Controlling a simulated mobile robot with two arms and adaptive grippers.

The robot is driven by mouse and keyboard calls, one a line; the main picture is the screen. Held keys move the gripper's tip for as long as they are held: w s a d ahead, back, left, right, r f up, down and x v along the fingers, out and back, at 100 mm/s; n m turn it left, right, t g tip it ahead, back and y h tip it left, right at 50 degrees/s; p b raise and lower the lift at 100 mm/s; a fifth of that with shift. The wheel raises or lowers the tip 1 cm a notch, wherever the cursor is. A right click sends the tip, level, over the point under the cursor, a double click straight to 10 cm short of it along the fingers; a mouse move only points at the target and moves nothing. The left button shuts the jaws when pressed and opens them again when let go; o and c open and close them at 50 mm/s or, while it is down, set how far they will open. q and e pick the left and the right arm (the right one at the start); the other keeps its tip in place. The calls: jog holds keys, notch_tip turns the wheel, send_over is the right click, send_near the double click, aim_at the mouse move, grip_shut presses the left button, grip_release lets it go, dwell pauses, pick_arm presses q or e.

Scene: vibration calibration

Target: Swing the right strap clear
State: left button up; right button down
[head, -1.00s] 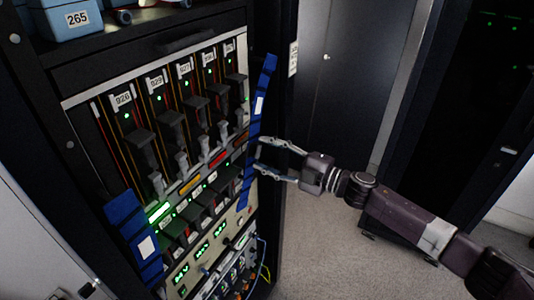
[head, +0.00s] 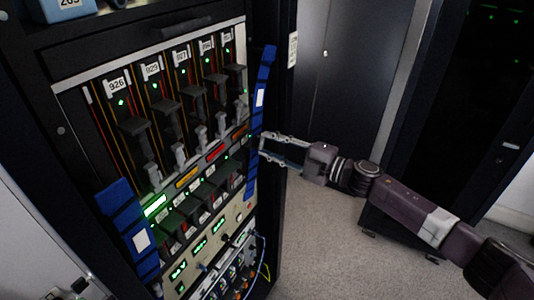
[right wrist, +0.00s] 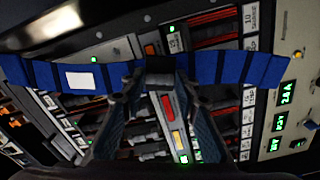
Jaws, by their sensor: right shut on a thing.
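The right strap (head: 266,70) is a blue segmented band with a white label, running down the right side of the rack front. My right gripper (head: 263,145) comes from the right and is shut on the strap near its middle. In the right wrist view the strap (right wrist: 217,67) crosses the picture from side to side. The fingers (right wrist: 160,82) meet at a dark piece in the strap's middle, and they hide part of it.
A second blue strap (head: 128,225) with a white label hangs at the rack's left side. The rack (head: 70,95) holds numbered modules with levers and green lights. Cables (head: 263,262) hang at its lower right. Open floor (head: 320,230) lies to the right, before dark cabinets (head: 345,80).

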jog(key=w+d+n+b, duration=0.1)
jog(key=w+b, duration=0.1)
jog(key=b, duration=0.1)
jog(key=w+d+n+b, duration=0.2)
jog(key=w+b, duration=0.1)
jog(key=w+d+f+n+b, duration=0.1)
jog(key=w+d+b, duration=0.1)
jog(key=b, duration=0.1)
jog(key=shift+w+d+f+b, duration=0.1)
jog(key=shift+w+d+b, duration=0.05)
jog(key=shift+b, duration=0.15)
jog(key=c, duration=1.5)
grip_release()
jog(key=v, duration=1.2)
jog(key=shift+n, duration=0.3)
